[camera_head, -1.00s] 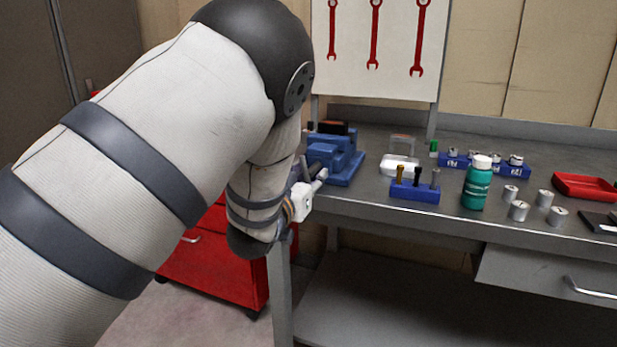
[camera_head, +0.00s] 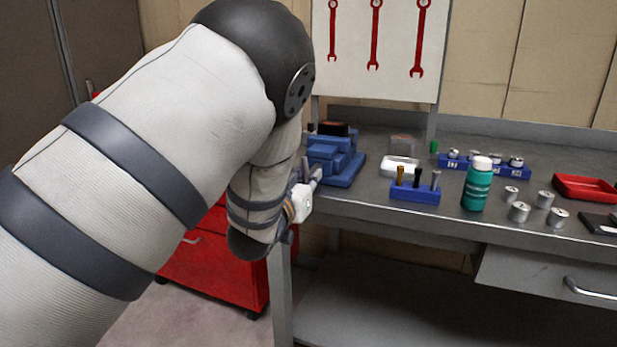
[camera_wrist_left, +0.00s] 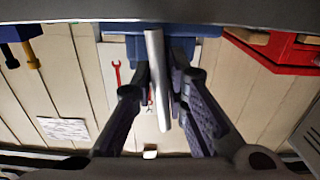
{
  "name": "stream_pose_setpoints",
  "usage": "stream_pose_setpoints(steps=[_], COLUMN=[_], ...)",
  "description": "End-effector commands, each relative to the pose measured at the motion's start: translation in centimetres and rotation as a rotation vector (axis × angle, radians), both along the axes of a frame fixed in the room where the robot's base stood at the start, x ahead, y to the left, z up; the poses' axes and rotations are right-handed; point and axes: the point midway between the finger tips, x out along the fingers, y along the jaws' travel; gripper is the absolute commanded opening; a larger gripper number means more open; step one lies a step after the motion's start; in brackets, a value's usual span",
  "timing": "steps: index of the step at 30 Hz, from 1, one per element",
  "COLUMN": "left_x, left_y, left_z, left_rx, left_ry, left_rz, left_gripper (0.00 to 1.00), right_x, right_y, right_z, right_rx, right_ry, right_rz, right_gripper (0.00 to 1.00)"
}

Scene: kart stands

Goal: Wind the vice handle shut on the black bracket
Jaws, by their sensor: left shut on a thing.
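The blue vice (camera_head: 345,168) stands at the left end of the grey workbench. A black bracket (camera_head: 333,128) shows at the top of the vice, and I cannot tell how tightly the jaws sit against it. My left gripper (camera_head: 314,180) is at the front of the vice, below its top. In the left wrist view the silver vice handle (camera_wrist_left: 157,85) runs between the two dark fingers, and my left gripper (camera_wrist_left: 162,78) is shut on it. Part of the handle is hidden by the gripper in the head view. My right gripper is out of view.
Right of the vice are a white tray (camera_head: 399,173), a blue block with upright pins (camera_head: 415,192), a green bottle (camera_head: 476,185), several metal cylinders (camera_head: 519,212) and a red tray (camera_head: 584,187). A red cabinet (camera_head: 213,265) stands below left. The tool board (camera_head: 345,55) is behind.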

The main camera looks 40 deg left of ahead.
Motion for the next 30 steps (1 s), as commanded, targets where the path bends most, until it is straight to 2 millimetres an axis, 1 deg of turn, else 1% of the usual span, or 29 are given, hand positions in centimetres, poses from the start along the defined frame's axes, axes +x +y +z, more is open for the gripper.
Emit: stream_pose_setpoints(steps=[20,21,23,30], left_x=[-0.03,-0.03,-0.04,-0.04], left_y=[0.04,0.04,0.06,0.08], left_z=[-0.05,-0.05,-0.05,-0.03], left_rx=[0.0,0.0,0.0,0.0], left_ry=[0.001,0.001,0.001,0.001], left_rz=[0.002,0.001,0.002,0.002], left_gripper=[0.0,0.23,0.36,0.36], right_x=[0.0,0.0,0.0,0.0], right_y=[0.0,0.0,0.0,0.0], right_z=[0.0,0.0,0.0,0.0], right_rx=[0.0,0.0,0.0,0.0], right_ry=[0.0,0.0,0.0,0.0], right_rz=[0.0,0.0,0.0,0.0], right_gripper=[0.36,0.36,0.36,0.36])
